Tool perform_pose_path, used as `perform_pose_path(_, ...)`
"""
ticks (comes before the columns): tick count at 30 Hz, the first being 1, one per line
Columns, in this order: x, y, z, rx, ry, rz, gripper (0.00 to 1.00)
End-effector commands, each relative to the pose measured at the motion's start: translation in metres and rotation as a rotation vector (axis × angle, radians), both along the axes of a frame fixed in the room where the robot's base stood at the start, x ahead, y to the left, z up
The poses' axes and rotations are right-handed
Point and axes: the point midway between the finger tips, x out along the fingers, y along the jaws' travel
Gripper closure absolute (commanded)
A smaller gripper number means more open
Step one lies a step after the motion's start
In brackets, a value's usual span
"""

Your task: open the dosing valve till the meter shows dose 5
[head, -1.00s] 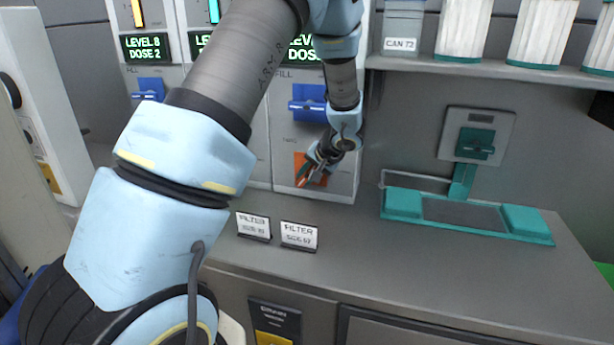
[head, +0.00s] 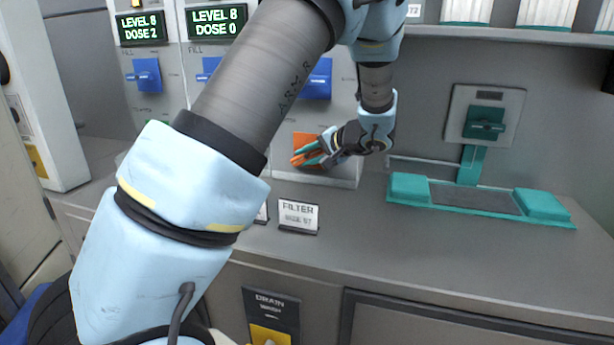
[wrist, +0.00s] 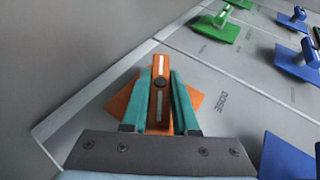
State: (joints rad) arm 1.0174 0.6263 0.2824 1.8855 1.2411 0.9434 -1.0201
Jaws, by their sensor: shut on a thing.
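The dosing valve has an orange handle (wrist: 158,100) with a white stripe and a dark centre pivot, on an orange plate. The plate shows in the head view (head: 304,141), partly covered by my gripper. My gripper (head: 306,156) has teal fingers shut on the handle, one on each side, as the wrist view (wrist: 160,82) shows. The word DOSE is printed on the panel beside it. The left meter (head: 142,28) reads level 8, dose 2. The middle meter (head: 216,21) reads level 8, dose 0. The meter above the gripped valve is hidden behind my arm.
Blue fill valves (head: 146,75) sit higher on the panels. Filter cards (head: 298,216) stand on the counter below my gripper. A teal stand (head: 458,197) is to the right, with clear counter (head: 450,250) in front.

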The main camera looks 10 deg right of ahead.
Motion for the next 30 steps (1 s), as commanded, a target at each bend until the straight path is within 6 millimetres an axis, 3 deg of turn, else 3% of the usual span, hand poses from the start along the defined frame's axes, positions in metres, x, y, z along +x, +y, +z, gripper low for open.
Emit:
perform_pose_path(1, -0.001, -0.003, -0.012, 0.037, -0.022, -0.005, 1.0)
perform_pose_path(15, -0.001, -0.002, -0.005, 0.355, -0.193, -0.004, 1.0)
perform_pose_path(30, 0.0, -0.001, -0.001, 0.46, -0.251, -0.002, 1.0)
